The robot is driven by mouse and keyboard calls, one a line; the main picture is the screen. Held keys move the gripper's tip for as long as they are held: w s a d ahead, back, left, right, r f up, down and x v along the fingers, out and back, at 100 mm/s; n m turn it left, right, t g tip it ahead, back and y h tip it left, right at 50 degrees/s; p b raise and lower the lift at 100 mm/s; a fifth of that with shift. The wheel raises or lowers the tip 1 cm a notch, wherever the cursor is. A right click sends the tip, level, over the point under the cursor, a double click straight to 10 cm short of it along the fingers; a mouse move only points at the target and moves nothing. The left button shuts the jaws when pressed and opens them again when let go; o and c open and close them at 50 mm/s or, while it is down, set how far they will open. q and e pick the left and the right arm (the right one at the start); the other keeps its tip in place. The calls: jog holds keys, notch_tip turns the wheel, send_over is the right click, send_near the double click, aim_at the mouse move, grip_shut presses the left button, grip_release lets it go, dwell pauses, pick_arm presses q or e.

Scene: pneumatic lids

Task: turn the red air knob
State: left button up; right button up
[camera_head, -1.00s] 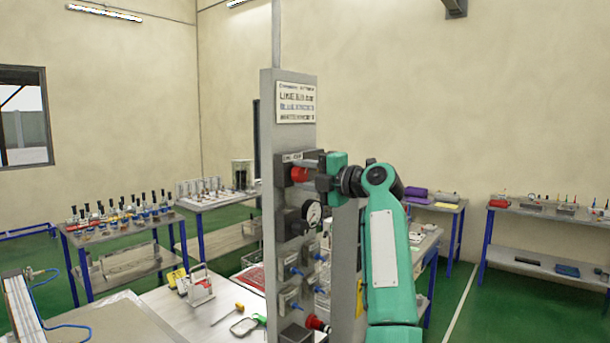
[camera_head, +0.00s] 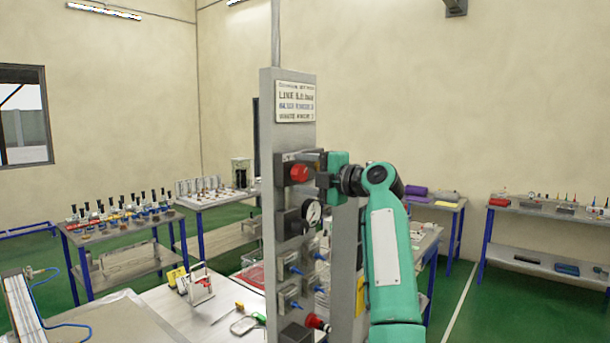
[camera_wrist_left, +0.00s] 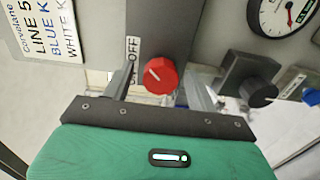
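The red air knob (camera_head: 299,173) is on a dark box high on the grey upright panel (camera_head: 268,250). In the left wrist view the red knob (camera_wrist_left: 158,76) shows a short pale mark, tilted, beside an ON/OFF label (camera_wrist_left: 132,62). My left gripper (camera_head: 312,169) is at the knob from the right, with its arm upright behind it. In the wrist view the two fingers of my left gripper (camera_wrist_left: 161,88) stand apart on either side of the knob, with a gap on each side. It is open and holds nothing. My right gripper is not in view.
Below the knob are a black knob (camera_head: 294,222), a round gauge (camera_head: 312,211) and several blue-handled valves. A red button (camera_head: 315,321) sits low on the panel. A white bench (camera_head: 180,310) with tools stands in front. Other benches line the walls.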

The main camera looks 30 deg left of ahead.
pick_arm(q)
jog(key=shift+d+f+b, duration=0.2)
jog(key=shift+d+b, duration=0.2)
jog(key=s+d+b, duration=0.1)
jog(key=d+b, duration=0.5)
jog(key=d, duration=0.7)
jog(key=shift+r, duration=0.15)
